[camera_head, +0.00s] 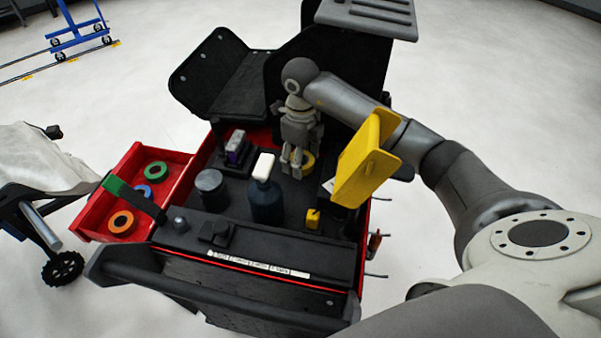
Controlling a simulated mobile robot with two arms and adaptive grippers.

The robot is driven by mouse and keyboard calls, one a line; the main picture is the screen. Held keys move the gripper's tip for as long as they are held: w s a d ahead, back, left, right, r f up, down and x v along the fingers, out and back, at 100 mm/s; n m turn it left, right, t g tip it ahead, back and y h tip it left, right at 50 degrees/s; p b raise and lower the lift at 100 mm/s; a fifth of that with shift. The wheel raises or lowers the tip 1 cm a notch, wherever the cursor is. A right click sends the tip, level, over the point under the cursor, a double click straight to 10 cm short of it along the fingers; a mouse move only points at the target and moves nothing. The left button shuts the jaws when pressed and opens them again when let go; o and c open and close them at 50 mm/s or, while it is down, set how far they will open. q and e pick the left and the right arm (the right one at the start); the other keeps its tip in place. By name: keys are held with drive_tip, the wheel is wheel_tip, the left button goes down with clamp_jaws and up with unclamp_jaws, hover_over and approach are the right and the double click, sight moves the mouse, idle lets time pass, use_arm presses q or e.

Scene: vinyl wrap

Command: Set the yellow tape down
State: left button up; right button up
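My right gripper (292,168) points down over the black top of the red tool cart (240,185). Its fingers are close together on the left side of the yellow tape (308,160), a small ring partly hidden behind them. The tape is at or just above the cart top; I cannot tell whether it touches. My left gripper is out of view.
A dark spray bottle (266,195), a grey jar (211,187) and a small yellow item (313,219) stand nearby. A yellow holder (366,165) rises at the right. A red drawer (95,215) at left holds green (156,171), blue (142,192) and orange tapes (121,222).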

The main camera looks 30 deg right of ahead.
drive_tip(key=shift+f+b, duration=1.1)
drive_tip(key=shift+f, duration=0.6)
drive_tip(key=shift+s+f, duration=0.1)
drive_tip(key=shift+f, duration=0.05)
drive_tip(key=o, duration=1)
drive_tip(key=shift+o, duration=0.2)
wheel_tip(320, 180, up, 12)
drive_tip(key=p, duration=0.8)
drive_tip(key=shift+r, duration=0.2)
